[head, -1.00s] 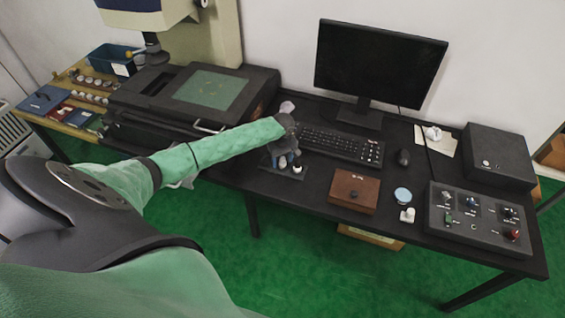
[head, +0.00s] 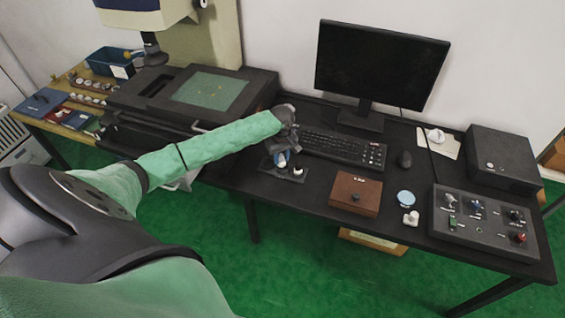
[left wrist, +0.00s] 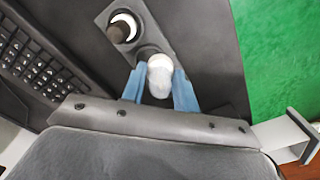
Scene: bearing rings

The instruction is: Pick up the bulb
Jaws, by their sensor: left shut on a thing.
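The bulb (left wrist: 160,78) is white and rounded, and sits between the blue fingers of my left gripper (left wrist: 158,84) in the left wrist view. The gripper is shut on it. Just beyond the bulb is a dark holder plate (left wrist: 133,12) with two round seats. One seat is partly behind the bulb; whether the bulb is still in it I cannot tell. In the head view my left gripper (head: 281,160) points down at the holder (head: 267,166) on the black desk, left of the wooden box. The bulb is hard to make out there. My right gripper is not in view.
A brown box (head: 356,193), a control panel (head: 485,222) and a monitor (head: 380,62) stand on the desk. A second seat of the holder has a dark knob (left wrist: 119,32) in a white ring.

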